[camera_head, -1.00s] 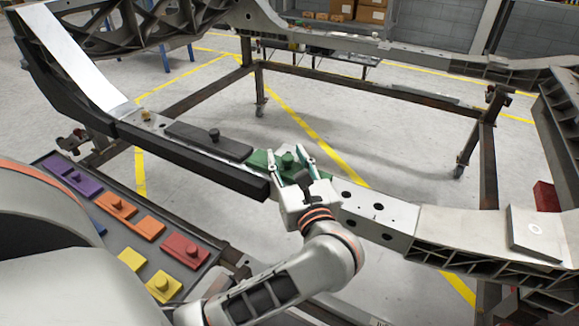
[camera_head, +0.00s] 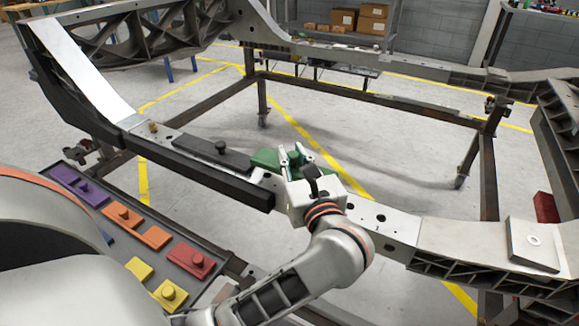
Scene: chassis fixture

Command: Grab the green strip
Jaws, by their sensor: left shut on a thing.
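The green strip (camera_head: 266,158) is at the inner edge of the chassis rail, just right of the black strip. It is partly hidden by my left gripper (camera_head: 295,156). My left gripper is shut on the green strip, with its fingers at the strip's knob. I cannot tell whether the strip still touches the rail. My right gripper is not in view.
A black strip with a knob (camera_head: 221,149) lies on the rail (camera_head: 393,224), which has several holes. A tray (camera_head: 232,268) at lower left holds purple, orange, red and yellow pieces. A red block (camera_head: 546,207) sits at the far right.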

